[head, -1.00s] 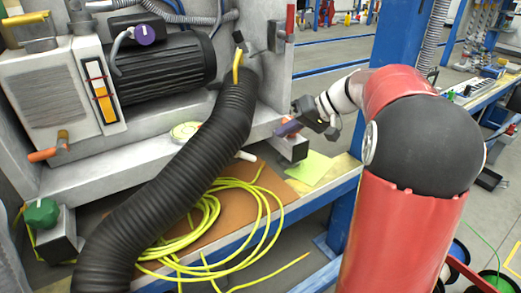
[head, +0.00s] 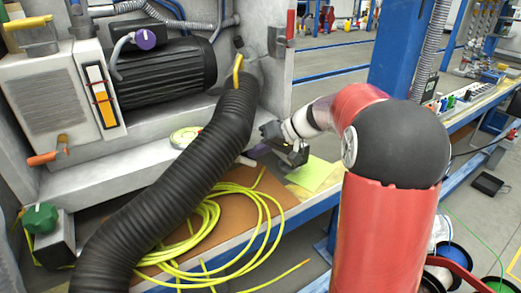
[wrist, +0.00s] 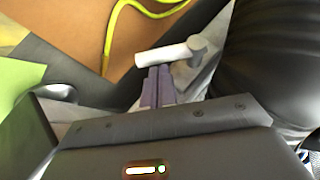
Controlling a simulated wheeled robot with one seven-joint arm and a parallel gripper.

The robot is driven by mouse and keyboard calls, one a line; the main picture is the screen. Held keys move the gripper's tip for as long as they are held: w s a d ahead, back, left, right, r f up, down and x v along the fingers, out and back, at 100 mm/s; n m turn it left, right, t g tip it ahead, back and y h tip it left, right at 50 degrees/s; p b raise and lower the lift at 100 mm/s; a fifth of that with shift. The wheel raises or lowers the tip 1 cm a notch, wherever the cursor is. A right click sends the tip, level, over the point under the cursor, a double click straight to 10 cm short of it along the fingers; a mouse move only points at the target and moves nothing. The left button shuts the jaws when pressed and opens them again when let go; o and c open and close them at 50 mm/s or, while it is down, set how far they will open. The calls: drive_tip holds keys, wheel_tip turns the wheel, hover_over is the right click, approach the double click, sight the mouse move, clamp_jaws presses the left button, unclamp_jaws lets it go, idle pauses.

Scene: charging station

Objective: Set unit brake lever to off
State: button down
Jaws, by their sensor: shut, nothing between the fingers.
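A white lever (wrist: 165,55) with a rounded hub shows just beyond my fingertips in the wrist view. In the head view only a small white piece of it (head: 247,161) shows at the lower edge of the grey unit, beside the black hose. No label is readable, so I cannot tell whether it is the brake lever. My gripper (wrist: 158,72) has its purple fingers together and empty, their tips at or very near the lever's near side; contact is unclear. In the head view my gripper (head: 263,150) is right of the hose, low in front of the unit.
The thick black hose (head: 165,180) runs close left of my gripper. A coiled yellow cable (head: 215,220) lies on the brown board below. An orange-handled lever (head: 45,158), a green knob (head: 40,216) and a purple knob (head: 145,38) are on the unit, farther left.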

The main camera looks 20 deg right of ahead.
drive_tip(key=shift+f, duration=0.1)
wheel_tip(320, 180, down, 3)
drive_tip(key=b, duration=0.5)
drive_tip(key=shift+a+r, duration=0.15)
drive_tip(key=shift+r, duration=0.2)
drive_tip(key=shift+s+r, duration=0.1)
